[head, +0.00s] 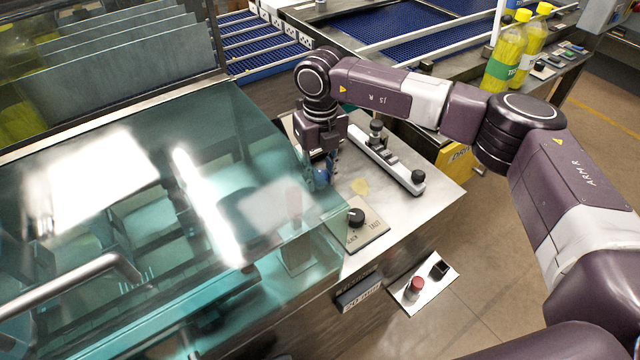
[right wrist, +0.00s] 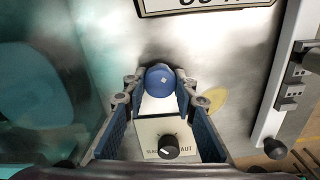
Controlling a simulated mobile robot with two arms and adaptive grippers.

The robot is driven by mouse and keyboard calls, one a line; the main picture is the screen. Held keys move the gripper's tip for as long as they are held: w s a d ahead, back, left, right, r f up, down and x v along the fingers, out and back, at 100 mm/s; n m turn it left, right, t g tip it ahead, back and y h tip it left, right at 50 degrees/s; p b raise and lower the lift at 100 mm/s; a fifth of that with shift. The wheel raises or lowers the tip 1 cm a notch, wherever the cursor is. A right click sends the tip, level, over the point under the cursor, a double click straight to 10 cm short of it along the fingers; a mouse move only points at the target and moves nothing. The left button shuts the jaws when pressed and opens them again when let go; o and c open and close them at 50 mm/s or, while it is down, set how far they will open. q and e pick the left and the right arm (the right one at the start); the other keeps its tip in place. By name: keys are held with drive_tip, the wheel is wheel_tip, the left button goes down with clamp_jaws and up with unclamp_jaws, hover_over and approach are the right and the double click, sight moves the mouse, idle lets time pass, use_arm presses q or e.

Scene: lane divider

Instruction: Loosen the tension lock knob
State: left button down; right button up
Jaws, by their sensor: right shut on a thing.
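A round blue knob (right wrist: 160,80) with a small pale mark on its face sits on the metal surface; I take it as the tension lock knob. My right gripper (right wrist: 161,83) has its fingertips closed on both sides of this knob. In the head view my right gripper (head: 320,182) points down beside the clear guard's edge and hides most of the knob. A black pointer knob on a pale plate (right wrist: 152,129) lies between the finger bases in the right wrist view; it also shows in the head view (head: 356,217). My left gripper is out of view.
A tinted clear guard (head: 150,180) stands close left of my right gripper. A white rail with black knobs (head: 385,160) runs close on its right. A yellow round patch (head: 360,187) marks the metal top. A red button (head: 415,285) is on the front panel.

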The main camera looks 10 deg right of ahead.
drive_tip(key=n+b, duration=0.2)
drive_tip(key=n, duration=0.1)
drive_tip(key=shift+f+n+b, duration=0.2)
drive_tip(key=shift+n+b, duration=0.1)
drive_tip(key=shift+b, duration=0.1)
drive_tip(key=shift+d+r+n+b, duration=0.1)
drive_tip(key=shift+n+b, duration=1)
drive_tip(key=shift+n, duration=0.8)
drive_tip(key=o, duration=1.2)
drive_tip(key=shift+c, duration=0.2)
drive_tip(key=shift+r, duration=0.1)
drive_tip(key=shift+r, duration=0.15)
wheel_tip(320, 180, up, 12)
drive_tip(key=shift+f, duration=0.2)
